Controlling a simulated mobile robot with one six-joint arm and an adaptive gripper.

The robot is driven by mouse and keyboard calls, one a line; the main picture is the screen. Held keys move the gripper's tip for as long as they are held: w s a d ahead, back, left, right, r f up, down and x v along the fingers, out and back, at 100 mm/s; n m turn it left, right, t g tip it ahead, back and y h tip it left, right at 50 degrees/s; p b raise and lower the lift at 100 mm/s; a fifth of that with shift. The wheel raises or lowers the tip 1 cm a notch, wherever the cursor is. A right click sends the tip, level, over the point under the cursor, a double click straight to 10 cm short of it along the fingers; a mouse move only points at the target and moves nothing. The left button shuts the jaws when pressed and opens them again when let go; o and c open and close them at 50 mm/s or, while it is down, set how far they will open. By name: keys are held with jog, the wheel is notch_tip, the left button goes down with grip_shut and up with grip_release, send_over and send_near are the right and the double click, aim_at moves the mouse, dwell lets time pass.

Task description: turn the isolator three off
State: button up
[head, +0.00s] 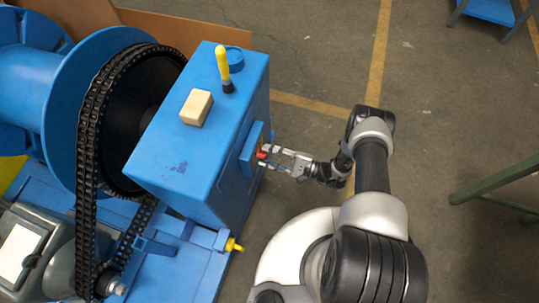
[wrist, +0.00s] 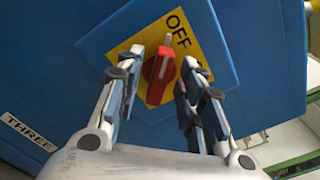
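The isolator is a red knob (wrist: 159,78) on a yellow plate (wrist: 204,39) marked OFF, fixed to a blue panel. A label reading THREE (wrist: 28,131) is at the lower left of the wrist view. The knob's long side runs nearly upright in the picture, and a pale mark at its upper end lies beside the word OFF. My gripper (wrist: 161,60) is open, with one finger on each side of the knob; small gaps seem to show, but contact is unclear. In the head view my gripper (head: 271,157) reaches the box's right side, where a bit of the red knob (head: 262,152) shows.
The blue box (head: 165,165) carries a yellow-handled lever (head: 222,65) and a cream block (head: 196,107) on top. A chain (head: 86,170) and large blue drum stand to its left. A green rail (head: 500,178) is at the right. Open floor lies behind.

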jog(key=shift+d, duration=0.1)
jog(key=v, duration=1.1)
jog(key=shift+s+d, duration=0.15)
jog(key=shift+d, duration=0.25)
notch_tip(320, 180, up, 30)
jog(key=w+n+g+h, duration=0.2)
jog(key=n+g+h, duration=0.5)
jog(key=n+g, duration=0.2)
jog(key=s+d+r+n+t+h, duration=0.1)
jog(key=s+r+n+t+h, duration=0.2)
jog(key=s+r, duration=1.4)
jog(key=r+t+h, duration=0.1)
jog(key=t+h, duration=0.3)
jog(key=h, duration=0.3)
jog(key=shift+d+n+t, duration=0.2)
jog(key=shift+n+t, duration=0.1)
jog(key=shift+n, duration=0.1)
